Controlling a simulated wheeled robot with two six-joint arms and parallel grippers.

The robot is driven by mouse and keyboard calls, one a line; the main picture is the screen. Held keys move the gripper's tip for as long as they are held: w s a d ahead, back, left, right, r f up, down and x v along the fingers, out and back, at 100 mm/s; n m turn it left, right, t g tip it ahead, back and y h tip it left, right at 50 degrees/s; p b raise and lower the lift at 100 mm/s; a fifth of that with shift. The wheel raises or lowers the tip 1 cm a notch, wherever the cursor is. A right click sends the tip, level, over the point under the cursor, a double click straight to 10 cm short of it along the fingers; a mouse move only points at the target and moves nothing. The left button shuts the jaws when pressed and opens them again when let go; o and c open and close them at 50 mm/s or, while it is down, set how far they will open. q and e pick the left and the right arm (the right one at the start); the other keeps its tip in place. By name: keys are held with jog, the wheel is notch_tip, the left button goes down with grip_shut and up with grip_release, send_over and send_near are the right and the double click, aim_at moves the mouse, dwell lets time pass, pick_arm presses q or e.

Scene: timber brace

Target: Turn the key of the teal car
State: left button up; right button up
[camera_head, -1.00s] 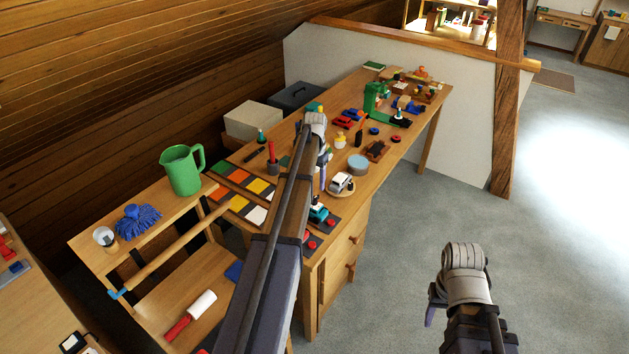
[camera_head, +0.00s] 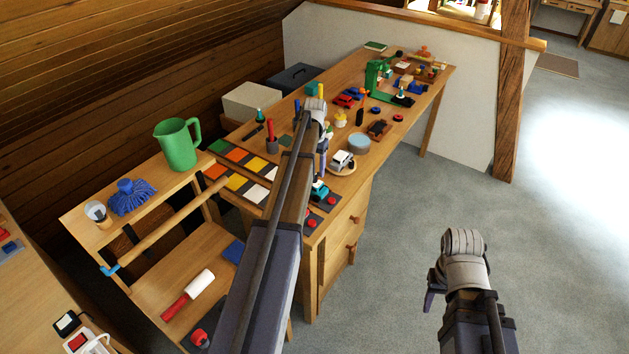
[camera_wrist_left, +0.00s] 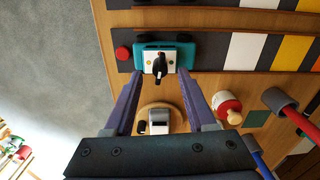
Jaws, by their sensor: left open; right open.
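The teal car (camera_head: 319,190) sits on the near right end of the wooden desk, partly hidden behind my left arm. In the left wrist view the teal car (camera_wrist_left: 137,57) has a white plate on top, with a black key (camera_wrist_left: 159,64) standing on it. My left gripper (camera_wrist_left: 157,80) is open and empty; its fingers point at the car, with the key between their lines and apart from them. In the head view the left gripper (camera_head: 322,165) hangs over the desk. My right gripper (camera_head: 431,294) is open over bare floor, well away from the desk.
A white toy car (camera_head: 341,160) on a round wooden plate stands close by. Red buttons (camera_head: 309,224) and coloured tiles (camera_head: 238,182) line the desk's near end. A green pitcher (camera_head: 178,146) stands on the rack at left. The floor at right is clear.

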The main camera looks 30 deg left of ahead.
aim_at(315, 178)
pick_arm(q)
notch_tip(315, 178, down, 3)
jog(key=shift+f+b, duration=0.15)
jog(key=shift+b, duration=0.95)
jog(key=shift+c, duration=0.2)
grip_shut()
